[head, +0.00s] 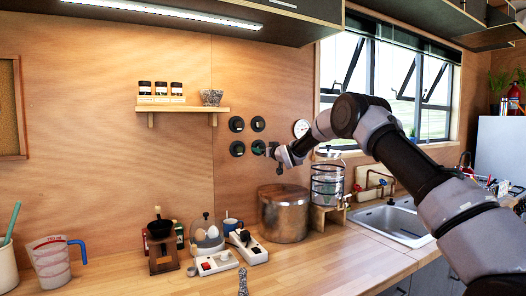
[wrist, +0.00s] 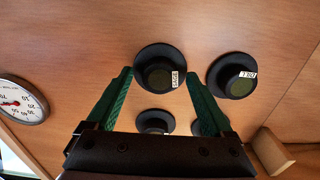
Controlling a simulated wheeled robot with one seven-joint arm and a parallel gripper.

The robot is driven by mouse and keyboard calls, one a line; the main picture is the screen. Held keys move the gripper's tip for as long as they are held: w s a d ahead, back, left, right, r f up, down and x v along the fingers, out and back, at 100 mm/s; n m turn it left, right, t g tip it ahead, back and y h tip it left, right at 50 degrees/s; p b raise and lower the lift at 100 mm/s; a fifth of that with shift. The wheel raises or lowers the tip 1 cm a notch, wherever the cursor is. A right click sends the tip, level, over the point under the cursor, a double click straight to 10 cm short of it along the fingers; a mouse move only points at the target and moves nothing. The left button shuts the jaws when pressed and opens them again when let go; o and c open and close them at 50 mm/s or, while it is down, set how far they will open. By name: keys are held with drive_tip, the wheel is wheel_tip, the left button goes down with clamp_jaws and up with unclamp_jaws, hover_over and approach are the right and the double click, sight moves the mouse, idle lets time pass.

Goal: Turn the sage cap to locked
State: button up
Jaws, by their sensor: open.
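The sage cap (wrist: 160,76) is a round black cap on the wooden wall, with a small white label that appears to read SAGE upside down. In the wrist view it shows between the green fingertips of my gripper (wrist: 158,84). My gripper is open, with one finger on each side of the cap; I cannot tell whether they touch it. In the head view the sage cap (head: 257,145) is the lower right of the wall caps, partly hidden by my gripper (head: 266,151). Its lock marking is not readable.
The dill cap (wrist: 234,76) sits beside it. Two more caps (head: 236,124) (head: 258,123) are above in the head view. A round gauge (head: 301,128) is to the right. A spice shelf (head: 182,109) is up left. A large pot (head: 284,215) stands below.

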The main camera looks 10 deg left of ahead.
clamp_jaws()
drive_tip(key=shift+d+n, duration=0.1)
drive_tip(key=shift+n, duration=8.1)
